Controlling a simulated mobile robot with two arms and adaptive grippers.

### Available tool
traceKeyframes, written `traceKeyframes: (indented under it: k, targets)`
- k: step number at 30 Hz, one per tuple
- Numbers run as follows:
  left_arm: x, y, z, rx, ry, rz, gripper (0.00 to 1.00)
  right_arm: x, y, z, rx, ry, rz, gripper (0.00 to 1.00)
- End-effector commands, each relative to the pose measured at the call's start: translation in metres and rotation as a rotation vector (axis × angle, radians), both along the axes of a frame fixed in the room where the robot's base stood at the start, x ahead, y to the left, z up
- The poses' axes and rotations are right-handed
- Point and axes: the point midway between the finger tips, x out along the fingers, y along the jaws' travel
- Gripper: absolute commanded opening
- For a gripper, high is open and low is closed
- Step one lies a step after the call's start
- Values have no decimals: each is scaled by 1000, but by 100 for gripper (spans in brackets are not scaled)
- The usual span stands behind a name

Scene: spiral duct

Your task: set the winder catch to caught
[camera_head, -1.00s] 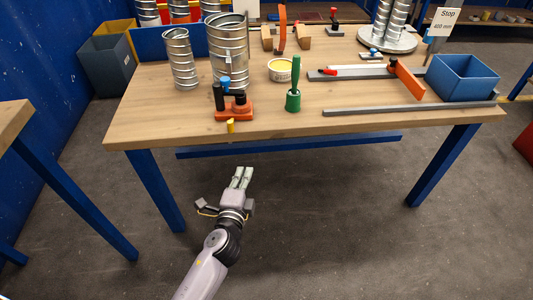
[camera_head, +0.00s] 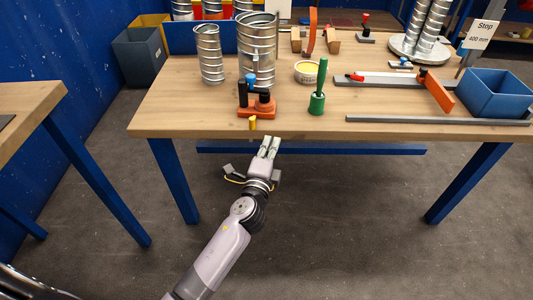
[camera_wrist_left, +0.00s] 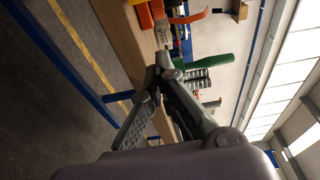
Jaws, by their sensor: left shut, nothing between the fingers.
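A small orange-based device (camera_head: 257,112) stands at the table's front edge, left of centre. It has an upright black handle (camera_head: 243,94), a blue part (camera_head: 250,82) and a short yellow peg (camera_head: 252,123) in front. I cannot tell which part is the winder catch or how it is set. My left gripper (camera_head: 270,147) is shut and empty, just in front of the table edge, below and right of the peg. In the left wrist view, the fingers (camera_wrist_left: 157,82) point toward the table, with orange parts (camera_wrist_left: 146,14) beyond them. My right gripper is not in view.
A blue crossbar (camera_head: 340,149) runs under the table edge. Floor in front is clear.

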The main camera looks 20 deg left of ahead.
Motion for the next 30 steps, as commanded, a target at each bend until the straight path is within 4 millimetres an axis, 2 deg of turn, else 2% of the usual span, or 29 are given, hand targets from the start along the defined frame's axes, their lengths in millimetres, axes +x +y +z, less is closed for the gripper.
traceKeyframes:
  k: [3,6,9,15,30]
  targets:
    - [28,1,0,0,-1,0,0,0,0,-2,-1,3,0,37]
    - [42,8,0,3,1,1,0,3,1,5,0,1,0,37]
    - [43,24,1,2,1,2,0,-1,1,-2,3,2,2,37]
    - [46,39,0,1,1,0,0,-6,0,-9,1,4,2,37]
    - [47,45,-1,1,1,-4,0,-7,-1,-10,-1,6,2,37]
